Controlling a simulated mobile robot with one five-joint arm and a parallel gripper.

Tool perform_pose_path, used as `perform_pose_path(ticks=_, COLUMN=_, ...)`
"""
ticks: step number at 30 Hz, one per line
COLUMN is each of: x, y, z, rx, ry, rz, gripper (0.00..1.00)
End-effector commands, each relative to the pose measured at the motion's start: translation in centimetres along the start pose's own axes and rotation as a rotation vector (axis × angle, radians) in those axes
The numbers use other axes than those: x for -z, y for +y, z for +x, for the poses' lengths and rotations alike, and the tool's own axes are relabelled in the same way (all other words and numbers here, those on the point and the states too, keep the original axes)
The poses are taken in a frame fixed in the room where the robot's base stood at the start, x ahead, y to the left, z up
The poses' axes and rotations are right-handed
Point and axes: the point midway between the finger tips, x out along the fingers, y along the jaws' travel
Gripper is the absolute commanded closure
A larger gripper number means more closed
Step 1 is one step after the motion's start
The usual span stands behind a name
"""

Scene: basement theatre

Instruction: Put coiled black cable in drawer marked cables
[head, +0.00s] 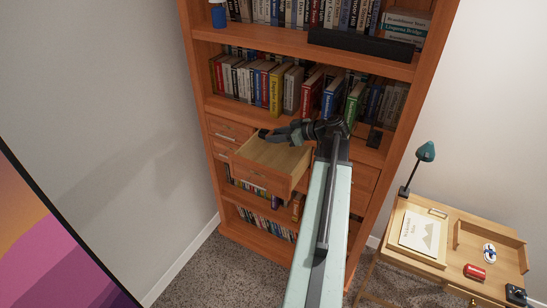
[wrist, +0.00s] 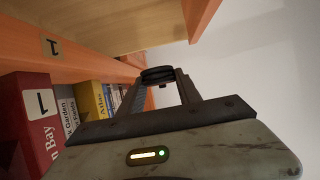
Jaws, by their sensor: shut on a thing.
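The coiled black cable (wrist: 157,75) is between the tips of my gripper (wrist: 165,92) in the wrist view. In the head view my gripper (head: 272,136) reaches left over the back left part of an open drawer (head: 268,178), with the dark cable (head: 263,134) at its tip. My gripper is shut on the cable and holds it up, apart from the drawer floor. The drawer is pulled out from the bookcase and its visible floor is bare. In the wrist view its pale wood (wrist: 110,22) fills the top. I cannot read any marking on the drawer.
The tall wooden bookcase (head: 236,219) has rows of books above and below the drawers. Closed drawers (head: 228,130) sit left of the open one. A desk (head: 403,262) with a green lamp (head: 425,152) and a red can (head: 474,271) stands at right. Some carpet is clear at lower left.

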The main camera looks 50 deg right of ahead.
Motion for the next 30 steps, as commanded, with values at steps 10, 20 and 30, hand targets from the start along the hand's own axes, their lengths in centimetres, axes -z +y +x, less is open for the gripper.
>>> perform_pose_path(ticks=10, x=-5.4, y=0.2, z=2.3, rx=-0.005, ry=0.000, rz=0.002, gripper=1.00)
perform_pose_path(ticks=20, x=-7.4, y=0.4, z=2.9, rx=-0.009, ry=0.000, rz=0.004, gripper=1.00)
perform_pose_path(ticks=30, x=-9.3, y=0.5, z=3.8, rx=-0.010, ry=0.000, rz=0.005, gripper=1.00)
